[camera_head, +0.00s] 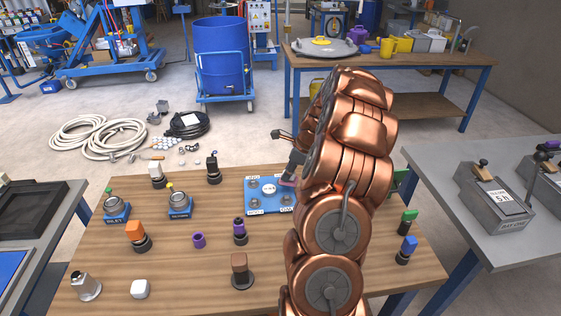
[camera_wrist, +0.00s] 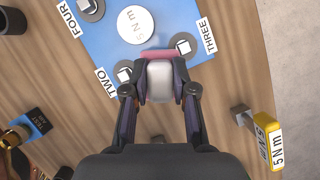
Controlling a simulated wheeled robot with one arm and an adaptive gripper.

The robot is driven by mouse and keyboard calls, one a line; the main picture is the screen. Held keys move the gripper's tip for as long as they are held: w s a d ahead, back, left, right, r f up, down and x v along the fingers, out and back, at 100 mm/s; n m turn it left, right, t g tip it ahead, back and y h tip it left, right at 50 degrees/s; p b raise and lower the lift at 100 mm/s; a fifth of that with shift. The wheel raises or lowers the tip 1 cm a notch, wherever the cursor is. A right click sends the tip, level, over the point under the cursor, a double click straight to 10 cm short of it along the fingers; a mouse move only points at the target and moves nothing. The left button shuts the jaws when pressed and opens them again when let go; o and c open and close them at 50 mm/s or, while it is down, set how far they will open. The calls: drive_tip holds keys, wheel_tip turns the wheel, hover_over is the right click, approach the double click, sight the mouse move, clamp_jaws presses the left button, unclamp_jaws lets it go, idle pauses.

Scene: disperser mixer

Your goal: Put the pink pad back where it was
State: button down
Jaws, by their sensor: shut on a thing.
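The pink pad (camera_wrist: 158,54) shows between my fingertips in the wrist view, with a pale grey block (camera_wrist: 160,80) in front of it that hides part of it. My gripper (camera_wrist: 160,88) is shut on the pad and sits over the near edge of the blue board (camera_wrist: 110,50). The board has a white "5 N m" disc (camera_wrist: 135,25) and grey corner spots labelled TWO, THREE and FOUR. The head view shows the board (camera_head: 262,206) on the wooden table, the pad (camera_head: 287,183) at its right and my gripper (camera_head: 289,174) partly hidden by my arm. I cannot tell whether the pad touches the board.
In the wrist view, a yellow "5 N m" tagged piece (camera_wrist: 266,140) stands right of my gripper. In the head view, a purple ring (camera_head: 198,240), an orange-topped piece (camera_head: 135,231) and a brown-topped piece (camera_head: 240,265) stand on the table (camera_head: 190,285). A grey bench (camera_head: 450,190) is at right.

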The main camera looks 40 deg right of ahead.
drive_tip(key=w+d+p, duration=0.1)
drive_tip(key=w+d, duration=0.1)
drive_tip(key=w, duration=0.1)
drive_tip(key=w+d, duration=0.1)
drive_tip(key=w, duration=0.1)
drive_tip(key=w+d+p, duration=0.1)
drive_tip(key=w+d, duration=0.1)
drive_tip(key=w, duration=0.1)
drive_tip(key=shift+w+d+f+p, duration=0.3)
drive_tip(key=shift+w+f+p, duration=0.05)
drive_tip(key=shift+f, duration=0.05)
drive_tip(key=shift+w+d+f+p, duration=0.15)
drive_tip(key=shift+w+d+p, duration=0.15)
drive_tip(key=shift+w, duration=0.3)
drive_tip(key=shift+f+p, duration=0.65)
drive_tip(key=shift+f, duration=1.1)
drive_tip(key=shift+f, duration=0.15)
drive_tip(key=c, duration=0.9)
unclamp_jaws()
drive_tip(key=shift+c, duration=0.2)
